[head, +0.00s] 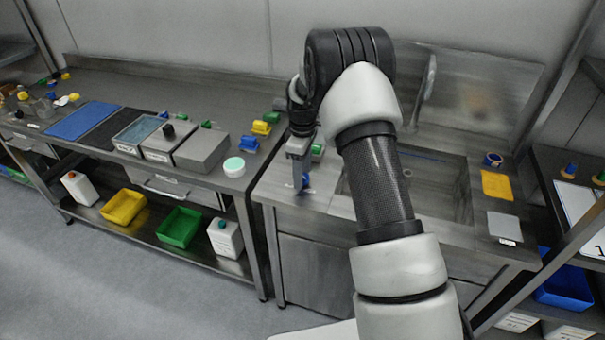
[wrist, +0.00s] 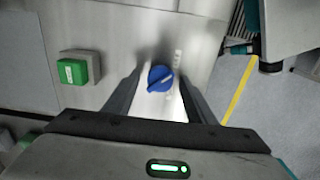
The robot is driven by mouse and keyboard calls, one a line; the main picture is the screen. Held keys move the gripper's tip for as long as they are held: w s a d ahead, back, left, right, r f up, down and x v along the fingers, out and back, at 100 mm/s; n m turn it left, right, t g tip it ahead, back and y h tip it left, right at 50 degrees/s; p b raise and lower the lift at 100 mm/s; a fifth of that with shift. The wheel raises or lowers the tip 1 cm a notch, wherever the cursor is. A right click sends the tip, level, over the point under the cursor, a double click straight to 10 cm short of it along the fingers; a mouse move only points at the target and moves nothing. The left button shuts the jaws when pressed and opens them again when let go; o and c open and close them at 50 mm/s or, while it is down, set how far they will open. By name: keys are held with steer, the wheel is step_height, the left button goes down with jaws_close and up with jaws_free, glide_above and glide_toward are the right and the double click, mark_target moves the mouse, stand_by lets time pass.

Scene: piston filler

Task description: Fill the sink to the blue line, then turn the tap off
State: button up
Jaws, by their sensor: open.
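In the head view the knob (head: 306,180) shows just by the fingertips. My gripper (head: 299,170) is open and points down at it; I cannot tell whether the fingers touch it. The sink basin (head: 445,190) lies to the right, partly hidden behind my arm. A tall spout (head: 428,92) stands behind it.
A green button on a grey box (wrist: 75,70) is left of the knob in the wrist view. A yellow cloth (head: 496,185) and a grey pad (head: 504,226) lie right of the sink.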

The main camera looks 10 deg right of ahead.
steer(key=shift+f, duration=0.3)
steer(key=c, duration=1)
steer(key=shift+c, duration=0.2)
